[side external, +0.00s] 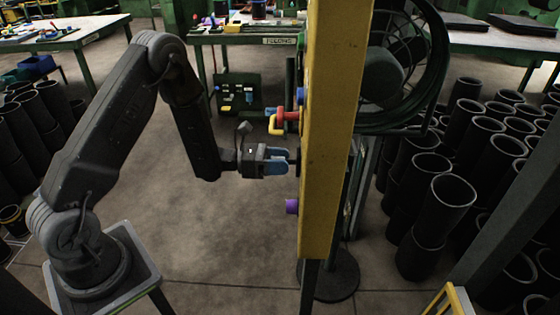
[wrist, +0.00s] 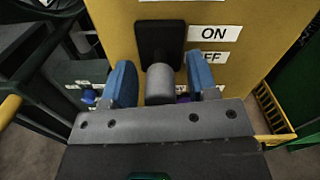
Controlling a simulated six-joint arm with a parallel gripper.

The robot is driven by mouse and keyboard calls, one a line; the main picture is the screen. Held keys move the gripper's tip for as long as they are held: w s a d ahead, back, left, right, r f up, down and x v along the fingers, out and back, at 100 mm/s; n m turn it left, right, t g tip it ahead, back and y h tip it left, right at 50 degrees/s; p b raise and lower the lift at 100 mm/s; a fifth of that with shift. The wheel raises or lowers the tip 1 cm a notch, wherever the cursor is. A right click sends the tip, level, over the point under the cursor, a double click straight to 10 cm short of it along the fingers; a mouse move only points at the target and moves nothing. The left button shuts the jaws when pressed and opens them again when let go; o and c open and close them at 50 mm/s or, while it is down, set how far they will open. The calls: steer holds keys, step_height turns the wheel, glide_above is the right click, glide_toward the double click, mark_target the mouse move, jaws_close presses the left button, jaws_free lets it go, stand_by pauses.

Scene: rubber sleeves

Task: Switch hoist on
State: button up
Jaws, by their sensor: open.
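The hoist switch shows in the wrist view as a black plate (wrist: 160,42) on a yellow panel. A grey rounded lever (wrist: 160,86) sticks out from the plate's lower part toward the camera. An ON label (wrist: 213,33) is right of the plate, with a second label (wrist: 210,57) below it, partly hidden and reading "FF". My gripper (wrist: 161,78) is open, with one blue finger on each side of the lever. Gaps show between lever and fingers. In the side view my gripper (side external: 288,158) points level at the panel's left face, and the switch is mostly hidden there.
Several black sleeves (side external: 440,205) stand at right.

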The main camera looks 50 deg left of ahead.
steer(key=c, duration=0.9)
steer(key=shift+r+g+y, duration=0.4)
steer(key=shift+g+y, duration=0.2)
steer(key=shift+w+d+r+g+y, duration=0.1)
steer(key=shift+r+g+y, duration=0.2)
steer(key=shift+g+y, duration=0.6)
steer(key=o, duration=0.9)
